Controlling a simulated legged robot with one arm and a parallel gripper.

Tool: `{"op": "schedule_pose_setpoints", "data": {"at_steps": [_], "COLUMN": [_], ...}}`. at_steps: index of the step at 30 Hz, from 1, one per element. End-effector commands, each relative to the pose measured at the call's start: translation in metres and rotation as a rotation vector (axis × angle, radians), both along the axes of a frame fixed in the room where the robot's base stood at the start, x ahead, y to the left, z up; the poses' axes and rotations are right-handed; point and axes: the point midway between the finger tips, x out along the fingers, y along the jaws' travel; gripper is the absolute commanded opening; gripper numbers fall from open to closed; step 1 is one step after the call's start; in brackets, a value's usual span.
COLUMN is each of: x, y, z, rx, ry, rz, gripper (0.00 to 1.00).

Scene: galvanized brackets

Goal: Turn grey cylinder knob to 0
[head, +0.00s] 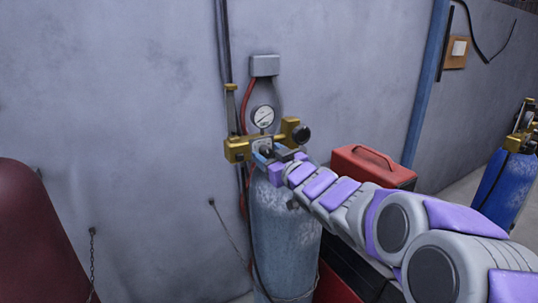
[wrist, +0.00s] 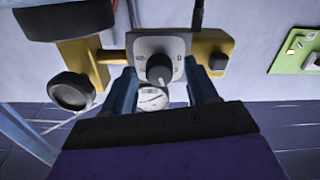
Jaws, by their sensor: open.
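The grey gas cylinder (head: 285,230) stands upright against the wall with a brass valve assembly (head: 237,150) on top. In the wrist view a dark round knob (wrist: 159,66) sits on a light grey plate (wrist: 175,45) with small marks around it; the marks are too small to read. In the head view the knob (head: 267,150) is partly hidden behind my gripper. My gripper (wrist: 162,80) is open, its blue fingers on either side of the knob with gaps left. In the head view my gripper (head: 270,163) is at the cylinder top.
A round pressure gauge (head: 263,117) is above the valve, and a black side knob (head: 301,133) sticks out right. A red toolbox (head: 370,165) stands behind my arm. A blue cylinder (head: 505,185) is far right, a dark red rounded object (head: 35,230) at left.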

Motion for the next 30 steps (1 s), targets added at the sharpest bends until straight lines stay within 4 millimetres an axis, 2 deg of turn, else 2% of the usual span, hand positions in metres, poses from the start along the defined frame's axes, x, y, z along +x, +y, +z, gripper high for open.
{"op": "schedule_pose_setpoints", "data": {"at_steps": [12,27,30], "x": [0.0052,0.0049,0.0048], "y": [0.0031,0.0031,0.0031], "z": [-0.0008,-0.0007,-0.0007], "rx": [-0.001,-0.001,-0.001], "ry": [0.001,0.001,0.001], "rz": [0.000,0.000,0.000], "gripper": [0.57,0.09,0.03]}}
